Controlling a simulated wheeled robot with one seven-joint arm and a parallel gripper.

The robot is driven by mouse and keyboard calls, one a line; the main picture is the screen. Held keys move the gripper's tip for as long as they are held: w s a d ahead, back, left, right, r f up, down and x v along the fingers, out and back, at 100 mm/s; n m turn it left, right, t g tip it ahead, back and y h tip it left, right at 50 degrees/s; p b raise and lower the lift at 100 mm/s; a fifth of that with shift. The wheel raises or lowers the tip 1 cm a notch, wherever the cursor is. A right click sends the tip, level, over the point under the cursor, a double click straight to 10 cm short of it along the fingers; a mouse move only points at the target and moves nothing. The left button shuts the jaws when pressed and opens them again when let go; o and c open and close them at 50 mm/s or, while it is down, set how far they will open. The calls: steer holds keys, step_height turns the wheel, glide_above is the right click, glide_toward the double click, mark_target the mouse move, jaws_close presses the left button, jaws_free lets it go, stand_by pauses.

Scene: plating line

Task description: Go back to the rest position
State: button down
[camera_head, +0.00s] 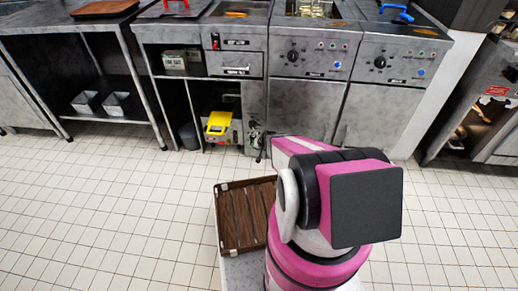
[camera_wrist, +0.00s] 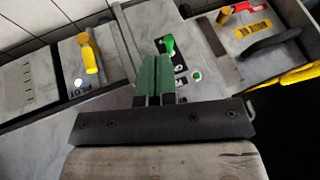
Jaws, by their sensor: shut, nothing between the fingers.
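My gripper (camera_wrist: 153,80) shows in the wrist view with its two green fingers side by side, shut and empty. It points toward grey metal equipment with a green knob (camera_wrist: 169,44) close beyond the fingertips; I cannot tell whether they touch. In the head view my pink, white and black arm rises at the centre right and is folded, and the gripper is hidden there. A brown slatted wooden tray (camera_head: 228,250) lies left of my arm, partly hidden by it.
Steel cookers (camera_head: 310,105) with dials line the far side. A steel table (camera_head: 75,55) stands at the far left, another unit (camera_head: 490,105) at the right. A yellow box (camera_head: 218,123) sits in a low opening. The tiled floor (camera_head: 110,210) is clear at left.

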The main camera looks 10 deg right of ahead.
steer(key=s+r+n+g, duration=0.1)
steer(key=s+r+g, duration=0.1)
steer(key=s+r, duration=0.4)
steer(key=s+a+r+n+g+h, duration=0.1)
steer(key=s+r, duration=0.6)
steer(key=r, duration=0.8)
steer(key=s+r+g+h, duration=0.1)
steer(key=s+r+g, duration=0.2)
steer(key=s+r, duration=0.3)
step_height(320, 180, up, 5)
steer(key=shift+s+a+f+n, duration=0.15)
steer(key=shift+a+f+n, duration=0.05)
steer(key=shift+a+n, duration=0.2)
